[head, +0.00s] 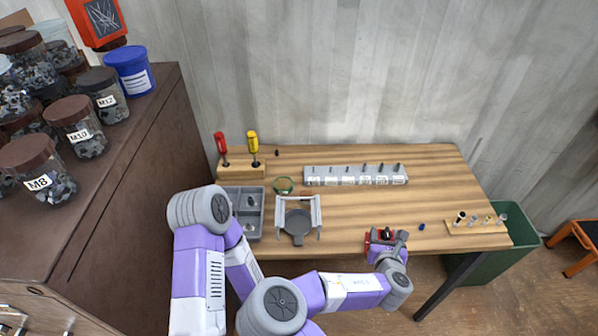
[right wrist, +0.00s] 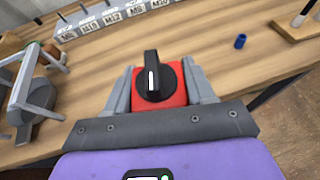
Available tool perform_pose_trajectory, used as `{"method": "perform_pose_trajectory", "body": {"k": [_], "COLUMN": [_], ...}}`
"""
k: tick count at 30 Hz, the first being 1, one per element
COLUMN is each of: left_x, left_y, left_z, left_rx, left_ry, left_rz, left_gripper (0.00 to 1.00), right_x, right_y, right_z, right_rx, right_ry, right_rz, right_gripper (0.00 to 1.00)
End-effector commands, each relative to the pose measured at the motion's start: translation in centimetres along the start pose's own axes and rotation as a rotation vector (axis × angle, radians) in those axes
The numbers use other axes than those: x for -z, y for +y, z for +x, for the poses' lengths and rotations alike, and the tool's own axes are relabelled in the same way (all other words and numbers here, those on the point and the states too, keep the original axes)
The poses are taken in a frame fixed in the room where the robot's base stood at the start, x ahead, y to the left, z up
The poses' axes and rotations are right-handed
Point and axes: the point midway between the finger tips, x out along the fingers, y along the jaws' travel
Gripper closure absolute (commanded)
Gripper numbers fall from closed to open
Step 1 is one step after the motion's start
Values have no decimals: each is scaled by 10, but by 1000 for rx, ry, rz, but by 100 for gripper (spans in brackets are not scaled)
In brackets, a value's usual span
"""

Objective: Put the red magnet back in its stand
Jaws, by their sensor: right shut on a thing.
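The red magnet (head: 376,241) is a red block with a black knob on top. It shows close in the right wrist view (right wrist: 174,100). My right gripper (head: 387,239) is shut on it, with one grey finger at each side of the block, near the table's front edge. I cannot tell whether the block touches the table. A grey frame with two uprights and a dark round disc (head: 298,222) stands to its left and may be the stand; its edge shows at the left of the right wrist view (right wrist: 38,100). My left gripper is not in view.
A pale labelled rack (head: 355,181) lies at the back. A grey divided tray (head: 243,222), a green ring (head: 283,185) and a screwdriver block (head: 240,171) are at the left. A blue cylinder (head: 421,226) and a wooden peg block (head: 474,228) are at the right. Bare wood lies between.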

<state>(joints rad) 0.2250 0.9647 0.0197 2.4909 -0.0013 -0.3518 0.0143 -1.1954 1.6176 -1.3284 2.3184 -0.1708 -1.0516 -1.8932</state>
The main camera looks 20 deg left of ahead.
Motion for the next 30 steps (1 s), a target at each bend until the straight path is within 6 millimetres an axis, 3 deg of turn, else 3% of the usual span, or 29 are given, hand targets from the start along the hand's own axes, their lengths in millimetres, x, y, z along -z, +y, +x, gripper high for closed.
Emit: {"method": "perform_pose_trajectory", "body": {"k": [1,6,12,15,21,30], "left_x": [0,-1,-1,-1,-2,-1], "left_y": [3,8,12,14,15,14], "left_z": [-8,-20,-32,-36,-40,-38], "left_rx": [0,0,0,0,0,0], "left_ry": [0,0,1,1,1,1], "left_rz": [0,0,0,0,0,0], "left_gripper": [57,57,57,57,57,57], "right_x": [-19,-59,-105,-124,-144,-144], "right_y": [28,106,189,220,256,261], "right_z": [7,23,19,12,2,1], "right_rx": [-35,-98,-155,-175,-193,-194], "right_ry": [-10,-9,-9,-8,-4,-3], "right_rz": [-8,-34,-56,-65,-75,-79], "right_gripper": [100,100,100,100,100,100]}}
